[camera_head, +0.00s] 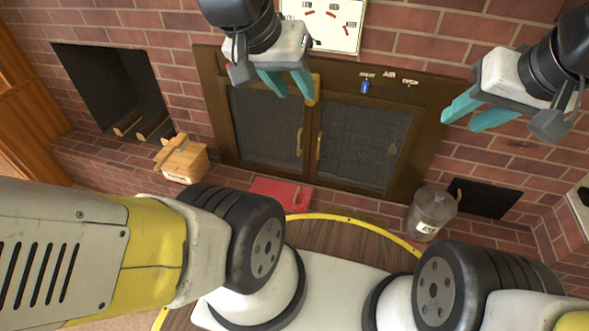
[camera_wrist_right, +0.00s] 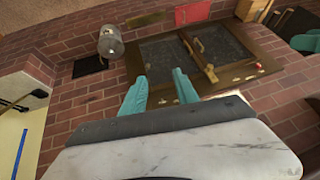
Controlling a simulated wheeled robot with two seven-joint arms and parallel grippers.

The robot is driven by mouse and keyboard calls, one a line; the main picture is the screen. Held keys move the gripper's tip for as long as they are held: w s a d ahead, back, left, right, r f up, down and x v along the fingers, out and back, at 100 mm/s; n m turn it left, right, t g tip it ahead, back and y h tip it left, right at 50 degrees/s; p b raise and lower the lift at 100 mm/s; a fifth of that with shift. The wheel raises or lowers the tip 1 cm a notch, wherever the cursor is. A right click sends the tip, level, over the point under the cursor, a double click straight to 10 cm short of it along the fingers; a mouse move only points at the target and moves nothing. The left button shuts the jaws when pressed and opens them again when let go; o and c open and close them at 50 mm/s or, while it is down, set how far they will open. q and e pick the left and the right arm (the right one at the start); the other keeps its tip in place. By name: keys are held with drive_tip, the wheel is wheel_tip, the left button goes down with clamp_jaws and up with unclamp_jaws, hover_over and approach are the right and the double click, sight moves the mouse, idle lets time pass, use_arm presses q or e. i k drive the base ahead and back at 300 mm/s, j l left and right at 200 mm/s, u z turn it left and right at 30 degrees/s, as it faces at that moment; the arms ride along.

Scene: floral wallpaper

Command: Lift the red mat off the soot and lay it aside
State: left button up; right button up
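A flat red piece (camera_head: 272,190), which looks like the mat, lies on the brick ledge below the stove doors in the head view. I cannot make out any soot. My left gripper (camera_head: 290,92) hangs high in front of the top of the stove frame, its teal fingers apart and empty. My right gripper (camera_head: 460,123) is at the upper right, fingers apart and empty; it also shows open in the right wrist view (camera_wrist_right: 161,78). Both grippers are well away from the red piece.
The stove's two dark mesh doors (camera_head: 262,128) look shut. A wooden box (camera_head: 181,160) stands left on the ledge, a lidded metal canister (camera_head: 432,212) right. A dark opening (camera_head: 115,88) is at the left. A yellow-rimmed round wooden table (camera_head: 330,240) is close in front.

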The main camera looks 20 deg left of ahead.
sight(280, 192)
drive_tip(key=l+u, duration=0.1)
drive_tip(key=u, duration=0.35)
drive_tip(key=l+u, duration=0.1)
drive_tip(key=u, duration=0.35)
drive_tip(key=l+u, duration=0.1)
drive_tip(key=u, duration=0.3)
drive_tip(key=i+u, duration=0.35)
drive_tip(key=i, duration=0.2)
